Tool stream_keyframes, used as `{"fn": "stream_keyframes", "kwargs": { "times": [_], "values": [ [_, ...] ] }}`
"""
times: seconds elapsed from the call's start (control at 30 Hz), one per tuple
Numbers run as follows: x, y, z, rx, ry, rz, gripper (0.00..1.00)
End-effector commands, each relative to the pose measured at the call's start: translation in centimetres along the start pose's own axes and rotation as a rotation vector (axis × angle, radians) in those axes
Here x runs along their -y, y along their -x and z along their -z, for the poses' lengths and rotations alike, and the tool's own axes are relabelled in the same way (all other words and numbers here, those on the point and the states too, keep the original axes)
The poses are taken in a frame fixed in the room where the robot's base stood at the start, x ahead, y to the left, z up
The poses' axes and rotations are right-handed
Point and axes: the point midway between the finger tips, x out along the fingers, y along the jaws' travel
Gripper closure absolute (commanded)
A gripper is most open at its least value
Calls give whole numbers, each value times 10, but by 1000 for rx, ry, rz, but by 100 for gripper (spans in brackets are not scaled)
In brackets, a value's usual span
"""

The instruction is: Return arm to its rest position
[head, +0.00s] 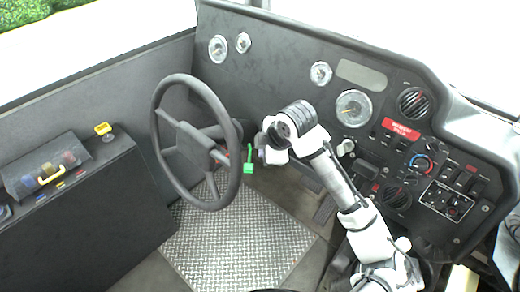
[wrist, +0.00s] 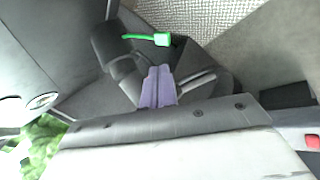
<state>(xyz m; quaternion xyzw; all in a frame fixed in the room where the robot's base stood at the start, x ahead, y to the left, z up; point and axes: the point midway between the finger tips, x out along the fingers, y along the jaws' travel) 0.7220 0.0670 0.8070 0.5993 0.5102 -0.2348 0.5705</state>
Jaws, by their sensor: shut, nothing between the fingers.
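My arm (head: 342,185) rises from the lower right in the head view. Its wrist (head: 290,125) is bent in front of the dashboard, just right of the steering wheel. My gripper (wrist: 159,72) shows in the wrist view as two purple fingers pressed together, with nothing between them. In the head view the fingertips cannot be made out clearly. A bright green piece with a thin stem (head: 249,165) hangs beside the steering column, left of my wrist. It also shows in the wrist view (wrist: 160,39), beyond and apart from my fingertips.
The steering wheel (head: 157,117) stands close on the left of my wrist. The dashboard (head: 285,60) with gauges, knobs and switches lies behind and right of the arm. A black side console (head: 85,215) with levers is at left. Ridged metal floor plate (head: 225,245) lies clear below.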

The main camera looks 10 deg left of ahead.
Motion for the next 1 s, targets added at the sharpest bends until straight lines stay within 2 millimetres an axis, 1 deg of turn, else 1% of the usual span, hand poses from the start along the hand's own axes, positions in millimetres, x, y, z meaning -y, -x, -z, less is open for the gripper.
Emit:
{"fn": "stream_keyframes", "kwargs": {
  "times": [0.03,0.1,0.57,0.67,0.77,0.83,0.9,1.0],
  "values": [
    [0,4,0,-1,0,0,100],
    [0,5,0,-1,1,0,100],
    [0,4,0,-1,0,0,100],
    [-7,6,6,-11,-15,-30,100],
    [-31,16,25,-50,-75,-135,100],
    [-57,29,41,-99,-161,-252,100],
    [-83,47,56,-166,-280,-386,100],
    [-114,74,63,-268,-483,-564,100]
  ]
}}
